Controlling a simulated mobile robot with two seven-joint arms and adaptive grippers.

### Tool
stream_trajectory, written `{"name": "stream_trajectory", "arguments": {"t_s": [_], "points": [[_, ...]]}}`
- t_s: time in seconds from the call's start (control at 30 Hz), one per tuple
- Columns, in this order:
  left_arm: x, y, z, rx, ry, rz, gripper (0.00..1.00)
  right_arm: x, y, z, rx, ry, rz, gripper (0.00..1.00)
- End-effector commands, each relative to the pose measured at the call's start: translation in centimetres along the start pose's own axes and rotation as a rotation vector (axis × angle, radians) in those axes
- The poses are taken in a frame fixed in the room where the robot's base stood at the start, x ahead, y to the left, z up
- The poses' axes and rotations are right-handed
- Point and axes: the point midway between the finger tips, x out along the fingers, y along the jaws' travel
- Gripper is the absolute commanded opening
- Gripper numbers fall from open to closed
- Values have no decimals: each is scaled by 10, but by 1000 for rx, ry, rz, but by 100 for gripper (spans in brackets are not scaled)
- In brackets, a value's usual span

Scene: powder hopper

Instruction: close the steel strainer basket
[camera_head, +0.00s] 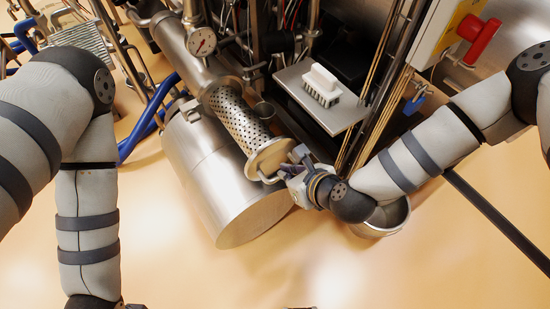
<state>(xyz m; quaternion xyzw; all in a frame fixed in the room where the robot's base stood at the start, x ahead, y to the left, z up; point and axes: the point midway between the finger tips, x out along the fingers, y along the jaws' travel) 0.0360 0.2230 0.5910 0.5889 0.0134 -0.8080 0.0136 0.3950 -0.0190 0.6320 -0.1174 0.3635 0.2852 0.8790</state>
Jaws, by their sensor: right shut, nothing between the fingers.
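The steel strainer basket (236,121) is a perforated cylinder that sticks out of its steel housing (197,70) toward the lower right. Its round end plate (269,157) has a small bar handle. My right gripper (287,171) is at the end plate, beside the handle. Its fingers are shut with nothing between them; whether they touch the plate or handle I cannot tell.
A large steel drum (205,170) lies below the basket. A grey shelf (334,112) with a white brush (322,84) is to the right. A steel bowl (387,219) is partly behind my right arm. The floor in front is clear.

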Motion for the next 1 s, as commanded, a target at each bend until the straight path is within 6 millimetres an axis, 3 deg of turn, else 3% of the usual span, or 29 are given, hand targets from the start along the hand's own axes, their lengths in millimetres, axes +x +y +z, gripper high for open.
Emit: {"name": "stream_trajectory", "arguments": {"t_s": [0.1,0.3,0.83,1.0], "points": [[9,0,4,0,-22,-1,33,27,1,-4,-1,4,2,0],[5,0,2,0,-13,-1,33,44,0,23,-3,0,0,0],[7,0,3,1,-17,-1,33,52,0,29,-1,2,1,0],[18,0,8,1,-44,-2,33,67,1,39,3,4,2,0]]}}
